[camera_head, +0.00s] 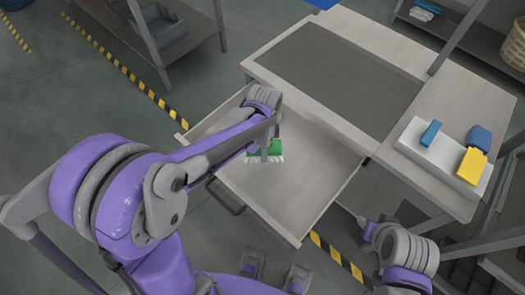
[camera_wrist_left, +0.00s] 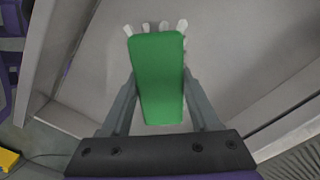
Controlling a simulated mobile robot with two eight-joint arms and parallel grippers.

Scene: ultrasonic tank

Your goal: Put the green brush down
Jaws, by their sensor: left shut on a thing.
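The green brush (camera_head: 263,147) is in my left gripper (camera_head: 265,150), over the open drawer (camera_head: 305,180). Its pale bristles show along its lower edge in the head view. In the left wrist view the green block of the brush (camera_wrist_left: 158,75) sits between the two grey fingers, with white bristle tufts at its far end. The left gripper is shut on it. Whether the bristles touch the drawer floor cannot be told. My right gripper (camera_head: 366,238) is at the lower right, outside the drawer; its fingers are too unclear to judge.
The workbench (camera_head: 455,110) has a dark mat (camera_head: 340,75). On its right, a white block (camera_head: 420,150) carries blue and yellow pieces. The drawer floor around the brush looks clear; its side walls and front handle (camera_head: 225,200) border it. A shelf (camera_head: 195,25) stands behind.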

